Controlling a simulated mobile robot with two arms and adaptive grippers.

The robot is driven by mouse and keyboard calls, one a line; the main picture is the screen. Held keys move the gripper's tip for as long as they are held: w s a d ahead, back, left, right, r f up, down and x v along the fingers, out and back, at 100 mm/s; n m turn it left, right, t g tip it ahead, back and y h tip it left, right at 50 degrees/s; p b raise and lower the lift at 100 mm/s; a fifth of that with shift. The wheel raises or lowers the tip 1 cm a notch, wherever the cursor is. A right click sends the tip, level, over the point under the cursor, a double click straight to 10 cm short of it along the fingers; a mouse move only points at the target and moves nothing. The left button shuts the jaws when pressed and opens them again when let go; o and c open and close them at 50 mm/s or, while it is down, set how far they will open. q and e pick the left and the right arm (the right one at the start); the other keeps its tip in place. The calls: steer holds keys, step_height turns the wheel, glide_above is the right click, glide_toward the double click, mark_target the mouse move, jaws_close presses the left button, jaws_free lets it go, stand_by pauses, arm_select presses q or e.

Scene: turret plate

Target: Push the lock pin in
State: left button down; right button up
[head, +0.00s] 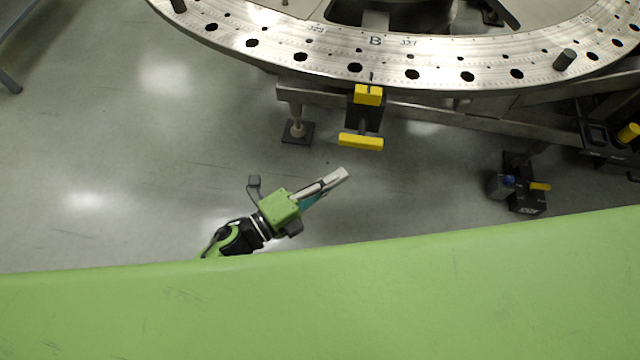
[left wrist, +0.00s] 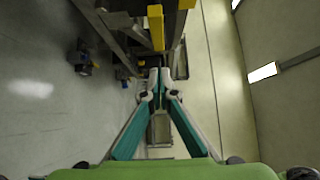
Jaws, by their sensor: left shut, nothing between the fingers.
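The lock pin unit (head: 368,118) is a black block with a yellow top, mounted at the near rim of the turret plate (head: 330,52). A yellow bar handle (head: 361,142) stands out from it on a short stem, with a gap to the block. My left gripper (head: 342,175) is shut and empty, just below and left of the handle, apart from it. In the left wrist view, my closed fingertips (left wrist: 159,76) sit just below the end of a yellow bar (left wrist: 156,27). My right gripper is not in view.
A steel frame (head: 460,115) supports the plate, with a foot (head: 297,131) left of the pin unit. Another black unit with yellow (head: 526,190) stands on the floor at right, and one more (head: 608,140) at the right edge. The floor around my gripper is clear.

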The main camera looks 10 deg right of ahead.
mark_target(349, 143)
arm_select(q)
steer(key=w+d, duration=0.3)
steer(key=w, duration=0.1)
steer(key=shift+w+d+f+b, duration=0.1)
steer(key=shift+w+d+b, duration=0.1)
steer(key=shift+d+b, duration=0.2)
steer(key=shift+w+d, duration=0.15)
steer(key=shift+w, duration=0.4)
steer(key=w, duration=0.1)
steer(key=w+d+b, duration=0.1)
steer(key=w, duration=0.1)
steer(key=shift+w, duration=0.35)
steer(key=shift+r, duration=0.2)
steer(key=shift+a, duration=0.1)
